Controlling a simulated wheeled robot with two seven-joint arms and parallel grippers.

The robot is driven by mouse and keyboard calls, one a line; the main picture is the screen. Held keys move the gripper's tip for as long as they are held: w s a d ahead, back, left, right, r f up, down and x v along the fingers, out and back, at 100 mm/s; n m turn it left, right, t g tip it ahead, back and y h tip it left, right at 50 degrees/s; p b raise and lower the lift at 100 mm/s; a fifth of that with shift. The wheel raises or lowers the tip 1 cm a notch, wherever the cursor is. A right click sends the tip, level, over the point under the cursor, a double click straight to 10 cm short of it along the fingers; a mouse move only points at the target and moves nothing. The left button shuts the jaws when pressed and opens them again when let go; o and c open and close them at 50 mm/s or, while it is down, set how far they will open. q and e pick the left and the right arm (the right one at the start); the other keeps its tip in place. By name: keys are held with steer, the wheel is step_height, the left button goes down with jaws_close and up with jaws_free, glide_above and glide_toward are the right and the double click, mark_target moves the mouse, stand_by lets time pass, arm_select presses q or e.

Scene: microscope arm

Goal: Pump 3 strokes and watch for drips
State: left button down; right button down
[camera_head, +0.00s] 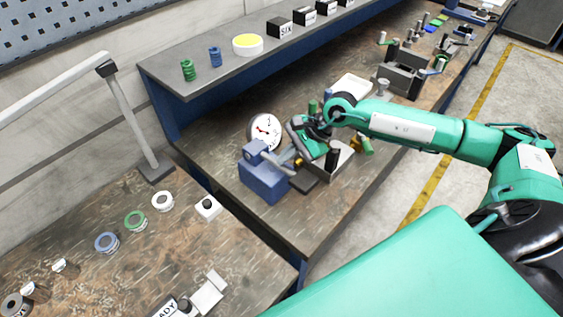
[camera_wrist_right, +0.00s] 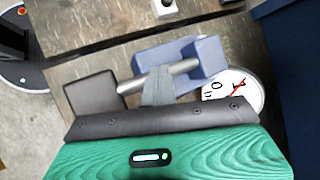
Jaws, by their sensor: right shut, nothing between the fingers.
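The blue pump (camera_head: 262,181) stands on the workbench, left of my right gripper (camera_head: 292,158). A round white gauge (camera_head: 262,128) with a red needle stands behind the pump. My right gripper (camera_wrist_right: 158,78) is shut and empty, its fingers at the bar. I cannot tell whether they touch it. No drips are visible. My left gripper is out of view.
Tape-like rings (camera_head: 135,220) and a white block with a black knob (camera_head: 208,207) lie on the nearer bench. A shelf (camera_head: 215,75) overhangs the back.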

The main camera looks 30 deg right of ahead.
steer(key=shift+s+f+b, duration=0.1)
steer(key=shift+f+b, duration=0.35)
steer(key=shift+f, duration=0.1)
steer(key=shift+r, duration=0.1)
stand_by(0.4)
steer(key=shift+w+r, duration=0.15)
steer(key=shift+r, duration=0.6)
steer(key=shift+w+r, duration=0.15)
steer(key=shift+r, duration=0.55)
steer(key=shift+r, duration=0.15)
steer(key=r, duration=0.1)
steer(key=r+p, duration=0.1)
steer(key=r, duration=0.2)
steer(key=shift+w+a+r, duration=0.15)
steer(key=shift+w+r, duration=0.2)
steer(key=shift+r, duration=0.05)
